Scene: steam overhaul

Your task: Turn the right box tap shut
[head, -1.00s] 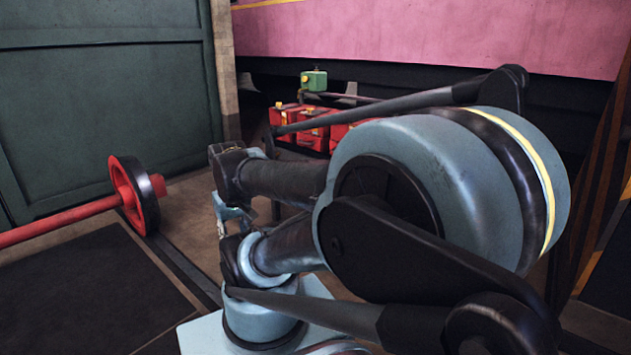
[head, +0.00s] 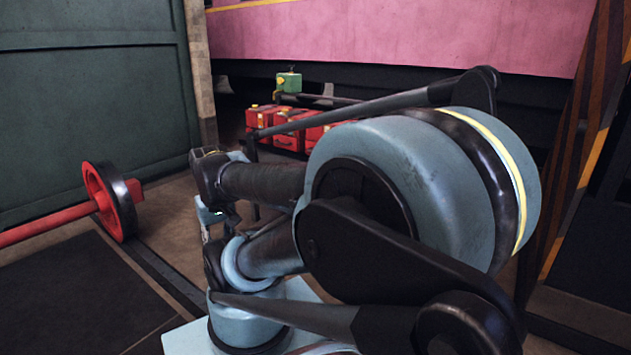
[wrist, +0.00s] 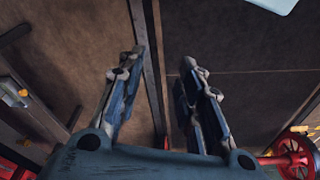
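No right box tap can be made out clearly in either view. In the head view, red boxes (head: 295,131) with small yellow parts on top stand in a row at the back, partly hidden behind my arm. A green box (head: 289,82) with a yellow part sits above them. In the head view only a small pale-blue part near the wrist shows, left of my arm and in front of the boxes.
A red axle with a black-rimmed wheel (head: 112,203) lies at the left. A dark mat (head: 75,300) covers the floor before it. A green wall panel (head: 95,110) stands behind, and a pink vehicle side (head: 400,40) runs along the back. A red spoked wheel (wrist: 297,155) shows in the wrist view.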

